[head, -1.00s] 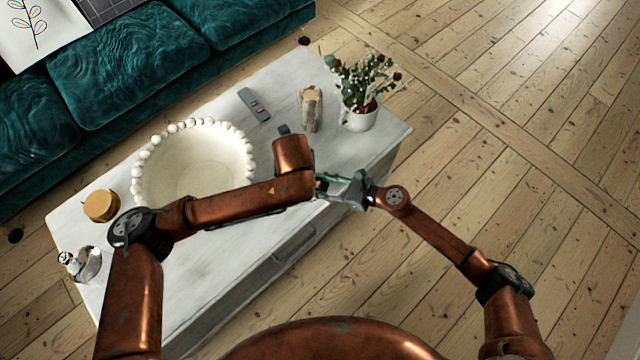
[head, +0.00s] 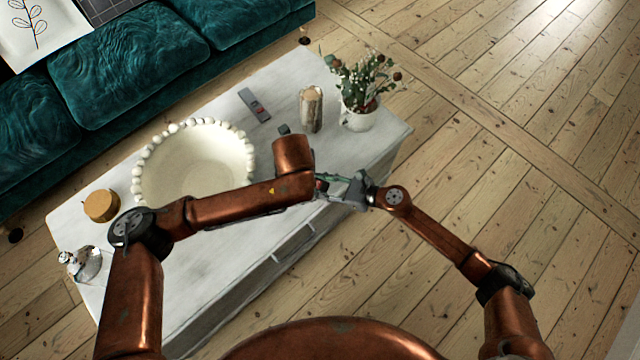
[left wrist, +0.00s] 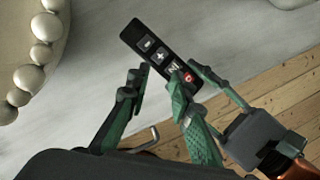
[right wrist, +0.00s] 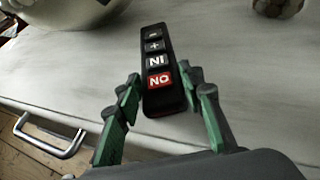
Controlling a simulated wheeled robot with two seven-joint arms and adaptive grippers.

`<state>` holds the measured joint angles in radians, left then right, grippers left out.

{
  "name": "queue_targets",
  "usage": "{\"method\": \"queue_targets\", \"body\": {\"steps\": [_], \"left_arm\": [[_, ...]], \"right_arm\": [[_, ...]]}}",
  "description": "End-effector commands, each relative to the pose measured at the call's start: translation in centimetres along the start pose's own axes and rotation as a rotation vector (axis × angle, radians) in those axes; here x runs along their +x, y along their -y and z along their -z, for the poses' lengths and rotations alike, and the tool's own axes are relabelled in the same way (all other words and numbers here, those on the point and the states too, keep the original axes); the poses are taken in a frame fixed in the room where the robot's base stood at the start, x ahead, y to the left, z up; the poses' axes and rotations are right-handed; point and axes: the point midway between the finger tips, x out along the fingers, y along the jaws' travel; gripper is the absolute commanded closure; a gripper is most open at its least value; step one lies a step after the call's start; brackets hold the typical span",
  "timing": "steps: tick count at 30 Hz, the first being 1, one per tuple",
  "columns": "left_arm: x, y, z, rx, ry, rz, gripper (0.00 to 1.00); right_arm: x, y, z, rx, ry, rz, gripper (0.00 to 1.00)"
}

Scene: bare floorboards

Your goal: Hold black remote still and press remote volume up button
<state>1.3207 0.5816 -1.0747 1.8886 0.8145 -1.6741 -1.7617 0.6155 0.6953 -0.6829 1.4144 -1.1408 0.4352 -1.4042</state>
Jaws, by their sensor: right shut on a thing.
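The black remote (left wrist: 155,52) has white-marked buttons, one with a plus sign, and a red button at its near end. In the right wrist view, the remote (right wrist: 154,62) points away over the table between the green fingers of my right gripper (right wrist: 166,88), which is shut on it. In the head view, my right gripper (head: 345,188) is at the table's front edge. My left gripper (left wrist: 157,82) is open, its fingertips apart near the remote's lower end, with nothing seen held. My left forearm mostly hides it in the head view.
The white table (head: 345,150) holds a beaded bowl (head: 195,165), a grey remote-like item (head: 254,104), a wooden-looking cylinder (head: 311,108), a potted plant (head: 360,118) and a round tan box (head: 101,205). A teal sofa (head: 130,60) stands behind. Floor is clear to the right.

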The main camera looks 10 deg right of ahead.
Motion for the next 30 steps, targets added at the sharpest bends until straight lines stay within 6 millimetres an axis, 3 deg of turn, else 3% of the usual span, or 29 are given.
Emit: {"method": "queue_targets", "body": {"steps": [8,30], "left_arm": [[0.0,0.0,0.0,0.0,0.0,0.0,1.0],[0.0,0.0,0.0,0.0,0.0,0.0,1.0]], "right_arm": [[-0.01,0.01,0.01,0.0,0.0,0.0,0.92],[0.0,0.01,0.01,0.0,0.0,0.0,0.92]]}}
